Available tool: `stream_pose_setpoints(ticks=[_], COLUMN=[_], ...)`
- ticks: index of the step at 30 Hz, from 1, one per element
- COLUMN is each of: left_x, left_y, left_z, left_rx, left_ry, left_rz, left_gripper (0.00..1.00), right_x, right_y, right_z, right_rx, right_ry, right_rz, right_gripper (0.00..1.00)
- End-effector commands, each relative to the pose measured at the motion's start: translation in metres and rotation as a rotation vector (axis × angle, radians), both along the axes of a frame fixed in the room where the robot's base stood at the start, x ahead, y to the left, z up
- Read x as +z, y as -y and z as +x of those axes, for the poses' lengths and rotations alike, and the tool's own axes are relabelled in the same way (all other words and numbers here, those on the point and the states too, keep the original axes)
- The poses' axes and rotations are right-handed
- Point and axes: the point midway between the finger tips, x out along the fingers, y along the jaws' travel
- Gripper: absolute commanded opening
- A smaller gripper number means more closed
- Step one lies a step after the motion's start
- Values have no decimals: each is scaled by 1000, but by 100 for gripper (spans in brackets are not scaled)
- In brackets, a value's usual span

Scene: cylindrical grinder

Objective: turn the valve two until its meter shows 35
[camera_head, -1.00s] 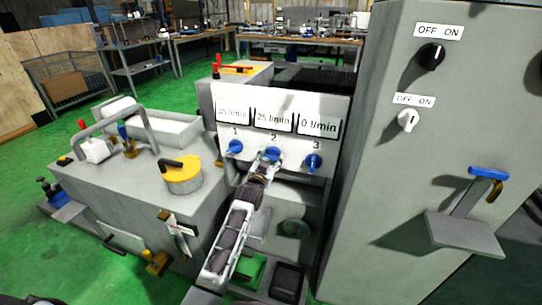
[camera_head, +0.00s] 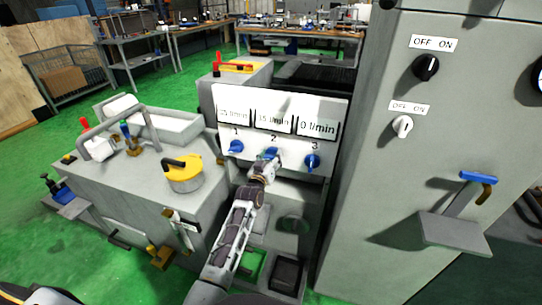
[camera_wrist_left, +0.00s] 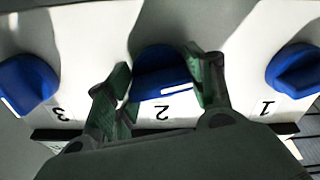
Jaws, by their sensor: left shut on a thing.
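The valve two (camera_head: 272,153) is a blue knob under the middle meter on the white panel. Its meter (camera_head: 273,119) shows a figure ending in 5 l/min; its first digit is blurred, perhaps 1 or 3. My left gripper (camera_head: 269,160) is shut on valve two. In the left wrist view, valve two (camera_wrist_left: 162,74) sits between the green-padded fingers (camera_wrist_left: 160,88), with its white mark showing. The panel is upside down there, with label 2 below the knob. My right gripper is not in view.
Blue valves one (camera_head: 236,147) and three (camera_head: 312,161) flank valve two closely. Meter three (camera_head: 317,128) reads 0 l/min. A tall grey cabinet (camera_head: 370,200) with switches stands close at right. A yellow-topped part (camera_head: 184,178) sits on the machine at left.

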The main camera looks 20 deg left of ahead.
Motion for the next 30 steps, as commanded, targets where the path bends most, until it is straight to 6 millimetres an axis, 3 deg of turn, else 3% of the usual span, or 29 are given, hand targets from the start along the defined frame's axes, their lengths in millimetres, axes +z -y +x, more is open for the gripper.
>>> stream_pose_setpoints(ticks=[17,18,22,30], left_x=[-3,-3,-2,-1], left_y=[0,0,0,0], left_z=[-1,-1,0,0], left_rx=[-1,-1,-1,0], left_ry=[-5,-5,-4,-2], left_rz=[-42,-42,-42,-41], left_gripper=[30,57,74,75], right_x=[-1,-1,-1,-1], right_y=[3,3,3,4], right_z=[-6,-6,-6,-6], right_rx=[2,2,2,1], right_ry=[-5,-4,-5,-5], right_rz=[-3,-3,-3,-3], right_gripper=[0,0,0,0])
